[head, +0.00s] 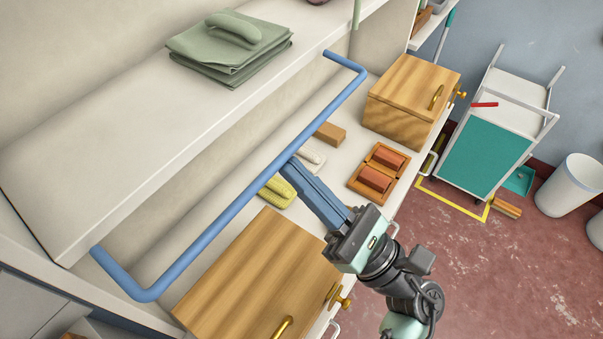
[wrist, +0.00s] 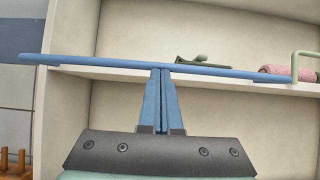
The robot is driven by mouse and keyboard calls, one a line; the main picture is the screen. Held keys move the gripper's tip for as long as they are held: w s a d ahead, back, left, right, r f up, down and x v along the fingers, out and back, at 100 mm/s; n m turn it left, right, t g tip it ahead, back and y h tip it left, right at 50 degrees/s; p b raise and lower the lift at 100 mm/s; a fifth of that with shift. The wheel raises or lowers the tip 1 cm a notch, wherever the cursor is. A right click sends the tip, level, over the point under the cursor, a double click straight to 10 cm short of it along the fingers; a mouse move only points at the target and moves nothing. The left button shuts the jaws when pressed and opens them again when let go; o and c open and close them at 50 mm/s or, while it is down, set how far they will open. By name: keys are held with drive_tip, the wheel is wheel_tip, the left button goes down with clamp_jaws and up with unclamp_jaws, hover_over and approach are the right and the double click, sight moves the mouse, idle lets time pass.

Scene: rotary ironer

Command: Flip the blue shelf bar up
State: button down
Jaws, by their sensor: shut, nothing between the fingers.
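The blue shelf bar (head: 214,231) is a long rod with bent ends. It sticks out in front of the upper shelf, below its front edge, in the head view. In the wrist view the bar (wrist: 100,64) crosses nearly level in front of the shelf. My gripper (head: 290,165) is shut and empty, its blue fingers pointing at the middle of the bar. In the wrist view the fingertips (wrist: 162,72) meet the bar's lower edge. They are at or very near it, but I cannot tell whether they touch.
The upper shelf (head: 110,160) holds folded green cloths (head: 215,62). Below are wooden boxes (head: 245,275) (head: 405,95), a brush tray (head: 378,173) and a yellow brush (head: 277,190). A cart (head: 487,155) and a white bin (head: 572,185) stand at right on red floor.

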drive_tip(key=shift+r, duration=0.2)
drive_tip(key=w+a+r+g+h+p, duration=0.1)
drive_tip(key=r+g+h+p, duration=0.1)
drive_tip(key=r, duration=0.4)
drive_tip(key=w+a+r+g+h+p, duration=0.1)
drive_tip(key=a+r+g+h+p, duration=0.1)
drive_tip(key=r+h+p, duration=0.2)
drive_tip(key=shift+w+a+r+p, duration=0.3)
drive_tip(key=shift+r+p, duration=0.55)
drive_tip(key=shift+p, duration=0.15)
idle(1.0)
